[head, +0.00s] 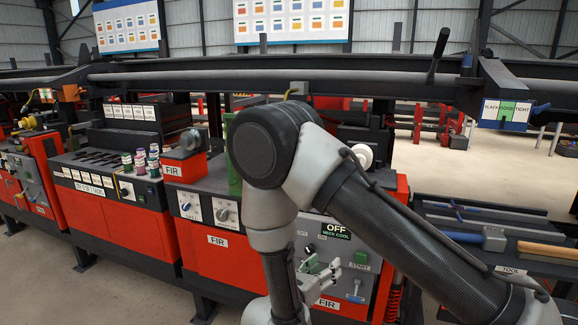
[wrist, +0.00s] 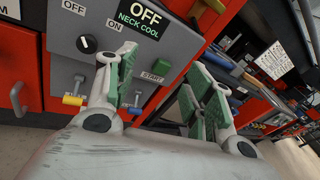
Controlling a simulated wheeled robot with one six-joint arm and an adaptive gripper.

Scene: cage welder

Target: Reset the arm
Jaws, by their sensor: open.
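My gripper (head: 318,279) is in front of the grey control panel in the head view, partly hidden by my arm. The wrist view shows my gripper (wrist: 160,108) with its green-padded fingers spread apart and nothing between them. The panel (wrist: 70,38) carries an "OFF / NECK COOL" sign (wrist: 138,20), a black knob (wrist: 86,44) and a green START button (wrist: 161,67). My arm is bent, with its elbow high in the middle of the head view.
Red and black stations line the left, with several small spools (head: 140,163) on one. A hammer (head: 495,242) lies on the right tool bench. A long dark beam (head: 230,72) crosses behind my arm. Open floor shows at the lower left.

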